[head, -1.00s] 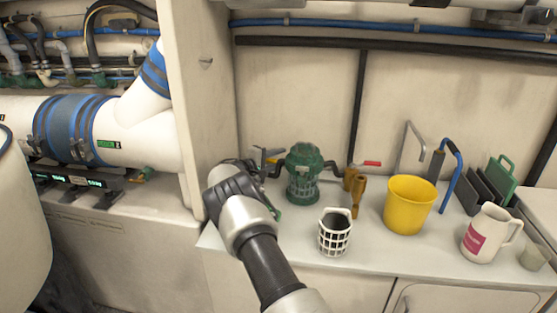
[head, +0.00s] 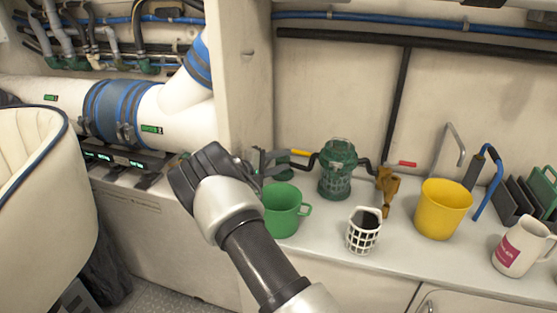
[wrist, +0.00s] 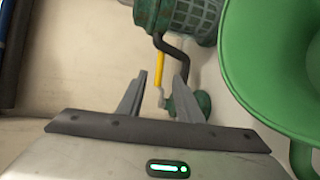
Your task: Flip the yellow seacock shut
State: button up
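The yellow seacock handle (head: 300,153) is a short, roughly level lever at the back of the counter, left of the green strainer (head: 338,170). In the wrist view, the yellow handle (wrist: 159,68) shows beyond and between my fingertips, beside a dark bent pipe and a green fitting (wrist: 190,102). My gripper (wrist: 161,76) is open with nothing between its fingers, and I see no contact with the handle. In the head view, my gripper (head: 264,162) is left of the handle, and the seacock body (head: 283,168) is partly hidden.
A green mug (head: 282,212) stands close in front of the seacock, and looms at the right of the wrist view (wrist: 250,75). A white lattice cup (head: 362,238), a brass valve with red handle (head: 387,185) and a yellow bucket (head: 443,213) stand further right. A partition (head: 245,80) rises left.

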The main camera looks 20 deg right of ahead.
jog(key=shift+v, duration=0.85)
